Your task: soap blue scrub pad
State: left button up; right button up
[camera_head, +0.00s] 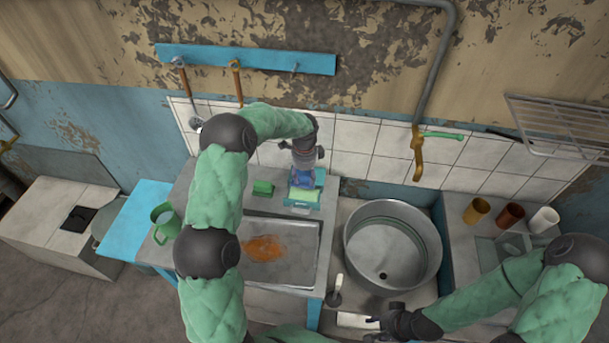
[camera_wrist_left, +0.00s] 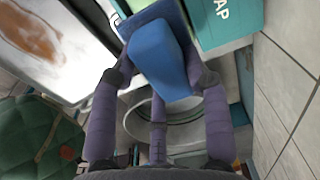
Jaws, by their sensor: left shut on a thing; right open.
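The blue scrub pad (camera_head: 302,178) is in my left gripper (camera_head: 304,163), at the back of the counter. In the left wrist view the pad (camera_wrist_left: 160,58) is a bright blue block with a darker blue layer, held between the purple fingers. A pale green soap bar (camera_head: 302,197) lies in a teal soap holder (camera_head: 288,203) just in front of the pad. The holder (camera_wrist_left: 243,20) also shows in the left wrist view, with part of its lettering. I cannot tell whether the pad touches the soap. My right gripper (camera_head: 378,328) is open and empty at the lower middle.
A metal tray (camera_head: 305,232) with an orange-brown stain lies in front of the soap. A green block (camera_head: 263,187) and a green mug (camera_head: 165,222) are to the left. A round metal basin (camera_head: 405,262) stands right, below a tap (camera_head: 418,155). Several cups stand far right.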

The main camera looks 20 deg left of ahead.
pick_arm(q)
jog(key=shift+f+b, duration=1.6)
jog(key=shift+f, duration=1.55)
jog(key=shift+f+b, duration=0.3)
jog(key=shift+f, duration=0.25)
jog(key=shift+r+p, duration=2.1)
jog(key=shift+r, duration=1.45)
jog(key=shift+d, duration=0.1)
jog(key=shift+s+d+r+n+b, duration=0.15)
jog(key=shift+s+d+n+b, duration=0.25)
jog(key=shift+n, duration=0.3)
jog(key=s+d+r+n+b, duration=0.2)
jog(key=s+d+n+b, duration=0.4)
jog(key=s+d+n, duration=0.3)
jog(key=shift+s+d+n, duration=0.3)
jog(key=shift+d+n, duration=0.1)
jog(key=shift+n, duration=2)
